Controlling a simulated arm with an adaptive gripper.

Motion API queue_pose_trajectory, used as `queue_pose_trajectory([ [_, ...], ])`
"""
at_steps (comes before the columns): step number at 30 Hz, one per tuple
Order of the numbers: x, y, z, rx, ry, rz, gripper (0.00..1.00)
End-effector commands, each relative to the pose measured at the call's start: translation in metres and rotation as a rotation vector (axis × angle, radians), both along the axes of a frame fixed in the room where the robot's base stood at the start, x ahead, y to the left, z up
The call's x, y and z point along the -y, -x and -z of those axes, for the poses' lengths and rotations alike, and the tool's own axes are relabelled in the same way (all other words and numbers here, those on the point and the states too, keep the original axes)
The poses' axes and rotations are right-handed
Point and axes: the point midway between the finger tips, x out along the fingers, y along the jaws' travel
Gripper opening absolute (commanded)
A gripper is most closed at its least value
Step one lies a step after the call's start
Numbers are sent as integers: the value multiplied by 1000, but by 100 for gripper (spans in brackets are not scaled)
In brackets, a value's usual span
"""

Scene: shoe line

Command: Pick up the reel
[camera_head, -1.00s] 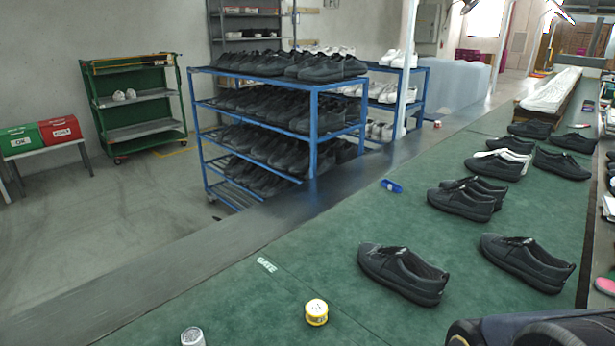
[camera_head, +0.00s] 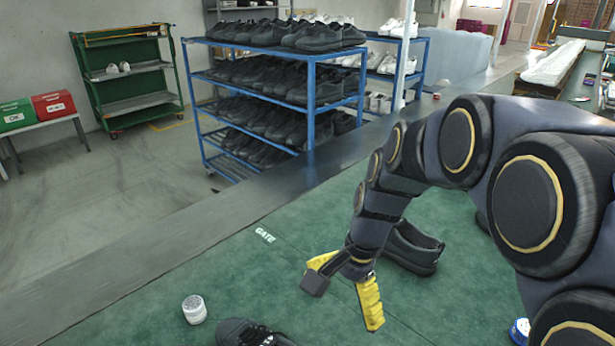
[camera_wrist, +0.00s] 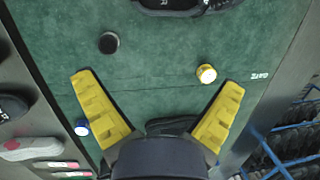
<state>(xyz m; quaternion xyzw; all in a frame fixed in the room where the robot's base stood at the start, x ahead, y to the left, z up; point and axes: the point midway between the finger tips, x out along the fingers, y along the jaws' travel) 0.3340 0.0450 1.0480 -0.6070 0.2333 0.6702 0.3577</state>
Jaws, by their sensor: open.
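A small round yellow item with a white top (camera_wrist: 207,74), which looks like a reel, stands on the green surface in the wrist view, just inside my right fingertip. A blue one with a white top (camera_wrist: 81,128) stands beside my left finger; it also shows at the lower right of the head view (camera_head: 519,331). A dark round item (camera_wrist: 109,43) lies ahead of the left finger. Which is the reel meant, I cannot tell. My gripper (camera_wrist: 158,80), with yellow fingers, is open and empty above the surface; it also shows in the head view (camera_head: 346,292), where the yellow item is hidden.
A white jar (camera_head: 194,310) stands left of my gripper. A black shoe (camera_head: 250,333) lies at the bottom edge, another (camera_head: 415,248) behind my arm. A blue shoe rack (camera_head: 311,95) stands beyond the belt edge. The belt around the GATE marking (camera_head: 265,235) is clear.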

Motion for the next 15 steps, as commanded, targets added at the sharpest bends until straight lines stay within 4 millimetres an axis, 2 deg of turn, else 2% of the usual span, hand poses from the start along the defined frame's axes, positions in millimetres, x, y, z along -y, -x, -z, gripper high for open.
queue_pose_trajectory([
  [1, -3, -22, 12, -10, -17, 89, 96],
  [3, -7, -53, 25, -13, -41, 228, 96],
  [6, -10, -93, 50, -31, -78, 427, 96],
  [9, -12, -132, 77, -45, -115, 630, 96],
  [15, -8, -196, 140, -89, -188, 1027, 96],
])
